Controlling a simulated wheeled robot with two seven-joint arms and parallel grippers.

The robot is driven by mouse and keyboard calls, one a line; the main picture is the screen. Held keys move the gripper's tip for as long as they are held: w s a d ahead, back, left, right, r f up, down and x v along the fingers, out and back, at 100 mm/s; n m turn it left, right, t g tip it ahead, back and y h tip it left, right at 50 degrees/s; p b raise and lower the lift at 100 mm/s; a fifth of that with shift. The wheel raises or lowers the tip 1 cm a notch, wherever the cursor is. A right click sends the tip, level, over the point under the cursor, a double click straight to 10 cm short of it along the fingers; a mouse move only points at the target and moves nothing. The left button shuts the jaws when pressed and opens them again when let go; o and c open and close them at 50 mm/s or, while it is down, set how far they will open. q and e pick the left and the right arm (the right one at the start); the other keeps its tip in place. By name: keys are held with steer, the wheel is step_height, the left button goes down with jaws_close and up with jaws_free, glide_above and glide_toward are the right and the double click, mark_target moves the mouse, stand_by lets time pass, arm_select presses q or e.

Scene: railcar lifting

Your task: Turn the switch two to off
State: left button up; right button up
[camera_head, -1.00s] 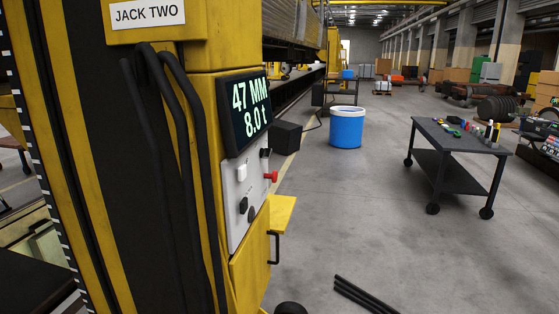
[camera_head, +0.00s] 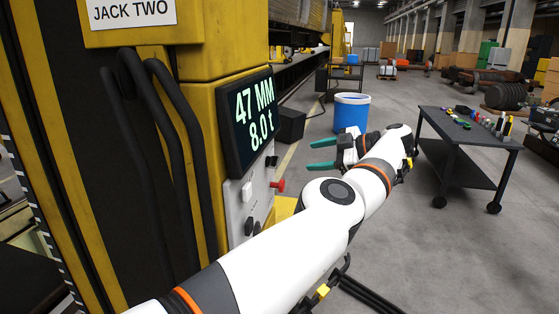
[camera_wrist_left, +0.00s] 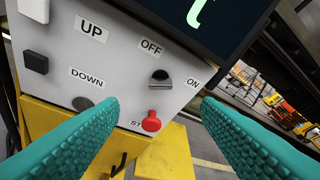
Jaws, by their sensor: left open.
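The control panel (camera_head: 239,208) is on the yellow jack labelled JACK TWO. In the left wrist view, the OFF/ON switch (camera_wrist_left: 160,77) is a dark round knob between the OFF label (camera_wrist_left: 151,47) and the ON label (camera_wrist_left: 193,83); its exact setting is hard to read. It shows small and dark near the display in the head view (camera_head: 272,161). My left gripper (camera_head: 309,155) is open and empty, right of the panel and apart from it. In the left wrist view, its teal fingers (camera_wrist_left: 160,103) frame the lower panel. My right gripper is out of view.
A red knob (camera_wrist_left: 151,121) sits just below the switch. A white button (camera_wrist_left: 35,9) and black controls are to its left. The display (camera_head: 252,117) reads 47 MM, 8.0 t. A blue bucket (camera_head: 351,113) and a dark cart (camera_head: 462,145) stand beyond my arm.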

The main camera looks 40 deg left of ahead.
mark_target(278, 162)
arm_select(q)
steer(key=p+x, duration=0.2)
steer(key=x, duration=0.8)
steer(key=shift+s+a+p, duration=0.15)
steer(key=shift+a+p, duration=0.15)
steer(key=shift+a, duration=0.05)
steer(key=shift+s+a+f, duration=0.15)
steer(key=shift+a+f, duration=0.1)
steer(key=shift+a, duration=0.2)
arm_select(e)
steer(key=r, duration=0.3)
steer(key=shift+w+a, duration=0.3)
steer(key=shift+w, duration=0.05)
arm_select(q)
steer(key=shift+f, duration=0.1)
steer(key=c, duration=1)
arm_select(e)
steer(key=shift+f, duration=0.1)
